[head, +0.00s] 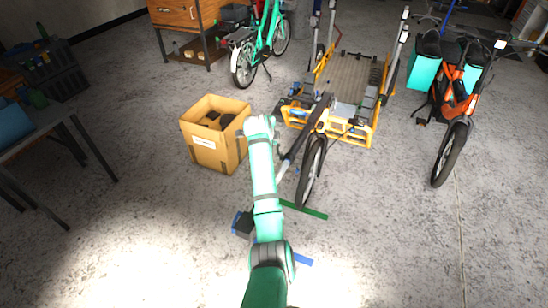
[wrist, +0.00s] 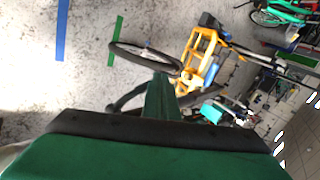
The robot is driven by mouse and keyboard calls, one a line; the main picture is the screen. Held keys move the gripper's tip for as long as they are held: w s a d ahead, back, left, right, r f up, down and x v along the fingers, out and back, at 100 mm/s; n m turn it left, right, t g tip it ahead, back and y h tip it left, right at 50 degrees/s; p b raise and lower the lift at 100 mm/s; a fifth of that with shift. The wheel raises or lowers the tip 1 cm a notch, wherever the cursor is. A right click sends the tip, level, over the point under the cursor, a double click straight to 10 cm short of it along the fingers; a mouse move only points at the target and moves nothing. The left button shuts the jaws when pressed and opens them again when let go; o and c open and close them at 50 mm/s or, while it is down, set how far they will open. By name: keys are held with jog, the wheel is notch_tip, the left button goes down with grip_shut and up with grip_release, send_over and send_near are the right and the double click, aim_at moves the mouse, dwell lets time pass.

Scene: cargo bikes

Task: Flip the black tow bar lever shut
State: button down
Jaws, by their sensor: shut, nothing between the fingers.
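The yellow-framed cargo trailer (head: 357,133) stands right of my arm in the head view, with a black wheel (head: 311,172) in front. A dark tow bar (head: 291,158) slopes down to the left beside this wheel, partly behind my arm. I cannot pick out the black lever on it. My gripper (head: 260,122) is raised, and its fingertips are hard to see there. In the wrist view, my gripper (wrist: 160,92) shows shut and empty. Beyond it are the wheel (wrist: 146,57) and the yellow frame (wrist: 199,62); a dark curved bar (wrist: 128,97) shows beside the fingers.
A cardboard box (head: 216,150) stands just left of my arm. An orange bike (head: 456,105) is at the right, a teal bike (head: 262,45) at the back. A grey table (head: 50,125) is at the left.

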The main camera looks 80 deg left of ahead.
jog(key=shift+m+h, duration=0.3)
jog(key=shift+w, duration=0.15)
jog(key=shift+w+d, duration=0.3)
jog(key=shift+d, duration=0.4)
jog(key=shift+r, duration=0.1)
jog(key=v, duration=1)
jog(key=shift+s+d, duration=0.25)
jog(key=shift+s, duration=0.05)
jog(key=shift+r, duration=0.15)
